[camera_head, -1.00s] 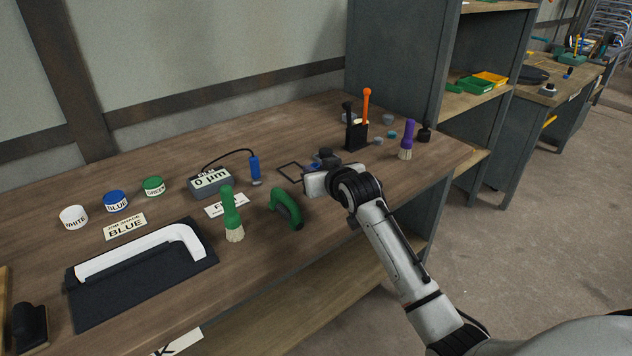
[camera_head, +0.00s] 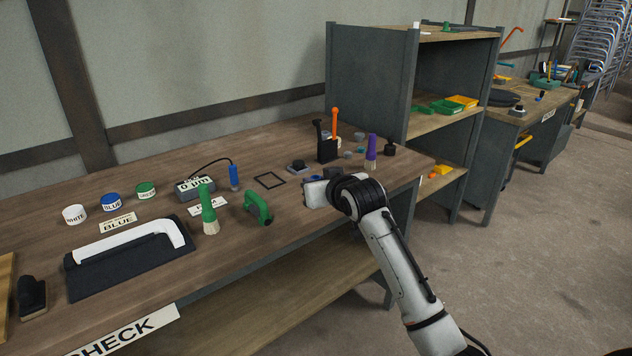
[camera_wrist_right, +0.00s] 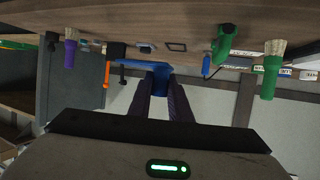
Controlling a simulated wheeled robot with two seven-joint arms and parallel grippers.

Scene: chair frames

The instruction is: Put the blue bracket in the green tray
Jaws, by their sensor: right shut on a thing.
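My right gripper (camera_head: 318,192) is over the front edge of the workbench. In the right wrist view its two dark fingers (camera_wrist_right: 161,88) are shut on the blue bracket (camera_wrist_right: 158,73), a blue bar with a part reaching down between the fingers. In the head view only a small blue bit of the bracket (camera_head: 315,178) shows behind the gripper. My left gripper is out of view.
The workbench (camera_head: 240,260) holds a green-handled brush (camera_head: 208,210), a green clamp-like tool (camera_head: 257,207), a black square outline (camera_head: 270,181), a black holder (camera_head: 327,150) and a purple brush (camera_head: 371,152). The rack's side panel (camera_head: 370,85) stands between bench and shelf. Floor at right is clear.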

